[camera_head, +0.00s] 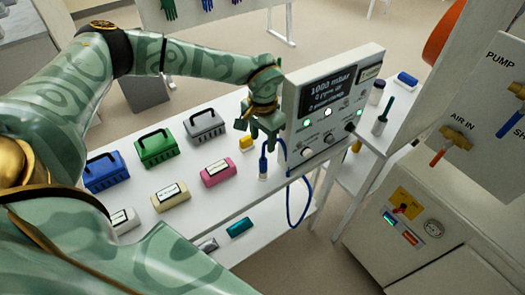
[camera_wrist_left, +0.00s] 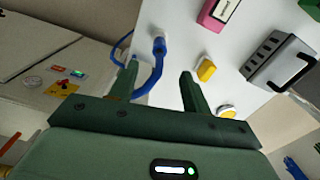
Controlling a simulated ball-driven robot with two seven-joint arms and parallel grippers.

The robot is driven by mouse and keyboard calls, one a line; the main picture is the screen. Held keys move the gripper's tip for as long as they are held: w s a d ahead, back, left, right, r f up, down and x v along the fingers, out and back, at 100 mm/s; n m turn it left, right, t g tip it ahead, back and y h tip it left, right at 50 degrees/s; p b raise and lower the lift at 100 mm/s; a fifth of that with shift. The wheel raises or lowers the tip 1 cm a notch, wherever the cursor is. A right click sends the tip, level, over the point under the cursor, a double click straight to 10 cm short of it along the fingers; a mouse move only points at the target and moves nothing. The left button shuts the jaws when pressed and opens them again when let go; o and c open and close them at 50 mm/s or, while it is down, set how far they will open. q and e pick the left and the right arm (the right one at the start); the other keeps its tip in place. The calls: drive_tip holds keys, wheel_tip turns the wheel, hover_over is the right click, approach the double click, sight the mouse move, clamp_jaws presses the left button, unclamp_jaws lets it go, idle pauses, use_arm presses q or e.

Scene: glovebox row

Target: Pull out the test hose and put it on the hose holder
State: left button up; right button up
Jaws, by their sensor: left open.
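The blue test hose (camera_head: 289,205) hangs in a loop beside the grey tester panel (camera_head: 330,108), which reads 1000 mbar. Its blue end piece (camera_head: 263,163) stands upright on a small white base on the white bench. My left gripper (camera_head: 264,140) is open, just above and beside that end piece, in front of the panel. In the left wrist view the hose (camera_wrist_left: 155,75) runs between the two spread fingers in the picture, and its end piece (camera_wrist_left: 158,45) shows beyond them. I cannot tell whether a finger touches it. I cannot clearly identify the hose holder. My right gripper is out of view.
Blue (camera_head: 105,172), green (camera_head: 156,147) and grey (camera_head: 204,125) cases stand on the bench with several labelled blocks, including a pink one (camera_head: 218,172). A yellow piece (camera_head: 246,143) sits close to my left gripper.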

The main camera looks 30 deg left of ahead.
use_arm(q)
wheel_tip(320, 180, up, 6)
drive_tip(key=shift+f+p, duration=0.1)
drive_tip(key=shift+p, duration=0.3)
idle(0.3)
